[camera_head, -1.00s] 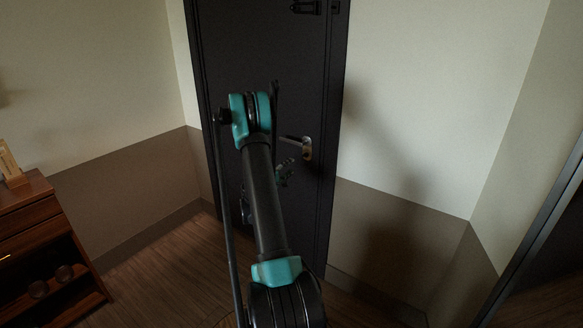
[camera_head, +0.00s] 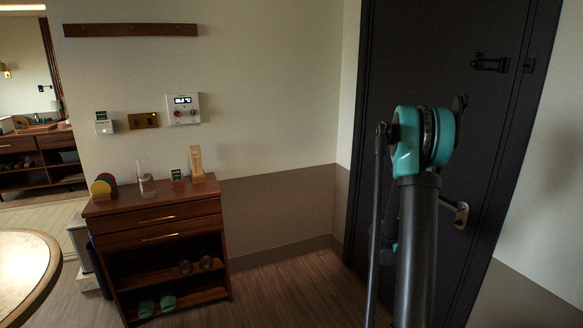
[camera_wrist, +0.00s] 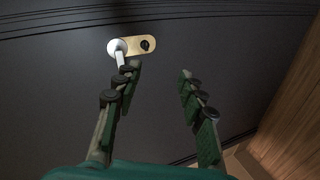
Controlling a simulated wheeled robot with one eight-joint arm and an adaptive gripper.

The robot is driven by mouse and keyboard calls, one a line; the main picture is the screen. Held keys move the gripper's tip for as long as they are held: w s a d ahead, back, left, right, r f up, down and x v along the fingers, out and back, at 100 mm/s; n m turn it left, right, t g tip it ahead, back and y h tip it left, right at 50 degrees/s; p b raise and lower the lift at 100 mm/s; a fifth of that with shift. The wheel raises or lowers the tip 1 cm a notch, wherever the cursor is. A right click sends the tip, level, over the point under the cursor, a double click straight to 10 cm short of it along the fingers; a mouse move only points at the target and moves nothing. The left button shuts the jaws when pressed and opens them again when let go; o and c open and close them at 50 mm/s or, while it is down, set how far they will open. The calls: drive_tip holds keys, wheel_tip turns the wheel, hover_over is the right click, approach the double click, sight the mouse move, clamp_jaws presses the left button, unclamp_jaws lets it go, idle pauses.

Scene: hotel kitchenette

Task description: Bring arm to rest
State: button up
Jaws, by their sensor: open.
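My arm (camera_head: 418,240) rises at the right of the head view, in front of the dark door (camera_head: 390,60), with its teal elbow joint raised. It hides most of my gripper in that view. In the wrist view my gripper (camera_wrist: 159,72) is open, its two green fingers apart with nothing between them. The door's silver lever handle (camera_wrist: 118,50) and brass plate (camera_wrist: 146,44) lie beyond the left fingertip. I cannot tell whether that finger touches the handle. The handle also shows in the head view (camera_head: 458,212), right of my arm.
A wooden cabinet (camera_head: 155,237) with slippers on its lower shelf stands left of the door. Small items and a wooden stand (camera_head: 197,163) are on top. A round table (camera_head: 54,262) is at the left edge. Open floor (camera_head: 285,290) lies between cabinet and door.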

drive_tip(key=s+a+f+m+g+y, duration=0.1)
drive_tip(key=s+a+y, duration=1.1)
drive_tip(key=s+a, duration=1.8)
wheel_tip(320, 180, down, 3)
drive_tip(key=shift+a+r+m+g+y, duration=0.25)
drive_tip(key=shift+a+m+g, duration=0.2)
drive_tip(key=shift+a, duration=0.5)
drive_tip(key=shift+w, duration=0.15)
drive_tip(key=shift+c, duration=0.7)
